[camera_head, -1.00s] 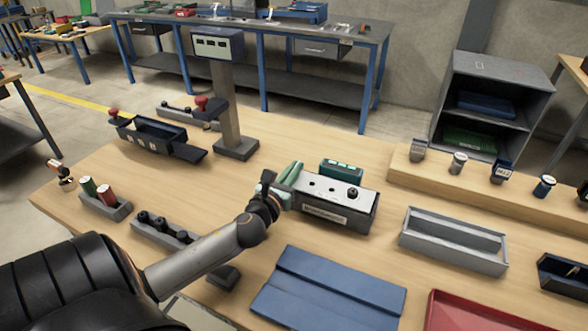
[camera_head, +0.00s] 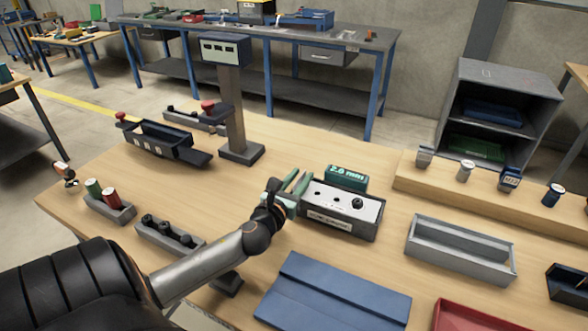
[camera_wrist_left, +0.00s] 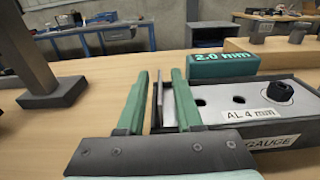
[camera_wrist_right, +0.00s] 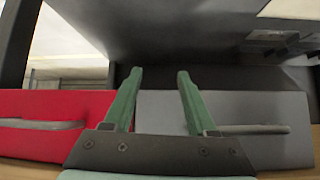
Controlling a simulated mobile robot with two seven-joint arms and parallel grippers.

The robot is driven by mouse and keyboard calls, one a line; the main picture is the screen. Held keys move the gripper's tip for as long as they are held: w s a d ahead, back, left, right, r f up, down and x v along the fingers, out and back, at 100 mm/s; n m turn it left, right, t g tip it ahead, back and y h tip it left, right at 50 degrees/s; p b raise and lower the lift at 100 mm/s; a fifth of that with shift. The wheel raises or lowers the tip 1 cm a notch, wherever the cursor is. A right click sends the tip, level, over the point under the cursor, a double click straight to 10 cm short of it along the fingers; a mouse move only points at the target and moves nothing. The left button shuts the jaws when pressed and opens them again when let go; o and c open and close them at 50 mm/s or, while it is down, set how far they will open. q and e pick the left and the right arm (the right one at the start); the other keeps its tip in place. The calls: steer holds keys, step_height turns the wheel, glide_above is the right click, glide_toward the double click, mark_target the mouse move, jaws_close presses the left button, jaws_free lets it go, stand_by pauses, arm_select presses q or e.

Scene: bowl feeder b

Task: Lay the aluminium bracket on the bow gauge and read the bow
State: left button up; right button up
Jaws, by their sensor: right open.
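The bow gauge (camera_head: 345,208) is a dark box with a pale metal top, holes and a black knob, right of centre on the bench. Its green display block (camera_head: 347,178) reads 2.0 mm, clearer in the left wrist view (camera_wrist_left: 223,65). My left gripper (camera_head: 297,182) is at the gauge's left end with its green fingers apart. A thin upright grey plate (camera_wrist_left: 158,102) stands between the fingers in the left wrist view, apparently the bracket seen edge-on. I cannot tell if it touches the gauge. My right gripper (camera_wrist_right: 155,85) is open and empty, outside the head view.
A grey tray (camera_head: 458,255) lies right of the gauge, a blue folded mat (camera_head: 335,292) in front, and a red tray (camera_head: 480,318) at front right. A post with a display (camera_head: 226,48) stands behind left. Red and grey panels (camera_wrist_right: 50,130) are close to my right gripper.

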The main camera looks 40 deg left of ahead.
arm_select(q)
steer(key=shift+r+p, duration=0.35)
steer(key=shift+r, duration=0.35)
steer(key=v, duration=0.3)
steer(key=b+v, duration=0.1)
steer(key=v, duration=0.6)
steer(key=shift+s+f, duration=0.2)
steer(key=shift+s, duration=0.15)
steer(key=shift+s+d+r, duration=0.1)
steer(key=shift+s+d, duration=0.15)
steer(key=shift+s, duration=0.4)
stand_by(1.3)
